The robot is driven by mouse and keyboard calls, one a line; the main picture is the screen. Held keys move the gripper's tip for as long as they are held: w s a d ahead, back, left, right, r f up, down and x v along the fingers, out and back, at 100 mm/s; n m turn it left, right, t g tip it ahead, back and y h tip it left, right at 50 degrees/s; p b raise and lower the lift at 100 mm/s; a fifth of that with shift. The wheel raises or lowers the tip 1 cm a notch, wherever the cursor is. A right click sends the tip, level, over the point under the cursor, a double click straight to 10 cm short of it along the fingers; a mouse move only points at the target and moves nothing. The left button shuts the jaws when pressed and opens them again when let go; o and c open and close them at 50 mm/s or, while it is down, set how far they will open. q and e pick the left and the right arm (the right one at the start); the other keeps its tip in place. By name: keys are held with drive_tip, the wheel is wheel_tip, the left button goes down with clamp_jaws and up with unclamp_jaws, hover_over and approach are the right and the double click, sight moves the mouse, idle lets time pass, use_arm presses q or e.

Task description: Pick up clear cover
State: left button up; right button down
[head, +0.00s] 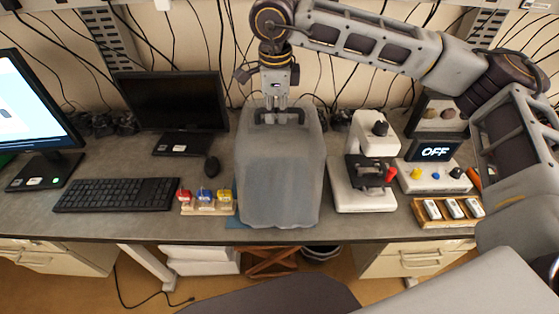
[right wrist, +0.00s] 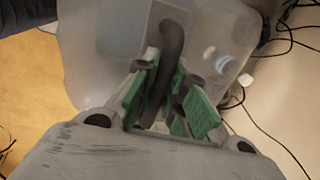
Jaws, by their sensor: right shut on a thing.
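The clear cover (head: 277,178) is a greyish, see-through box-shaped hood with a dark handle on top. It stands upright over the middle of the desk in the head view. My right gripper (head: 279,112) points down at its top and is shut on the handle. In the right wrist view the green finger pads of the right gripper (right wrist: 168,110) are on both sides of the dark curved handle (right wrist: 168,60), with the cover (right wrist: 105,50) below. I cannot tell whether the cover's lower edge touches the desk. My left gripper is not in view.
A white microscope (head: 362,165) stands close to the right of the cover. A tray of coloured pieces (head: 207,203) is close to its left. A box reading OFF (head: 435,172) and a wooden tray (head: 447,213) are at right.

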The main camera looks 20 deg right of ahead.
drive_tip(key=shift+r, duration=0.2)
idle(0.5)
drive_tip(key=shift+r+b, duration=0.75)
drive_tip(key=shift+r, duration=4.1)
drive_tip(key=c, duration=2.1)
unclamp_jaws()
clamp_jaws()
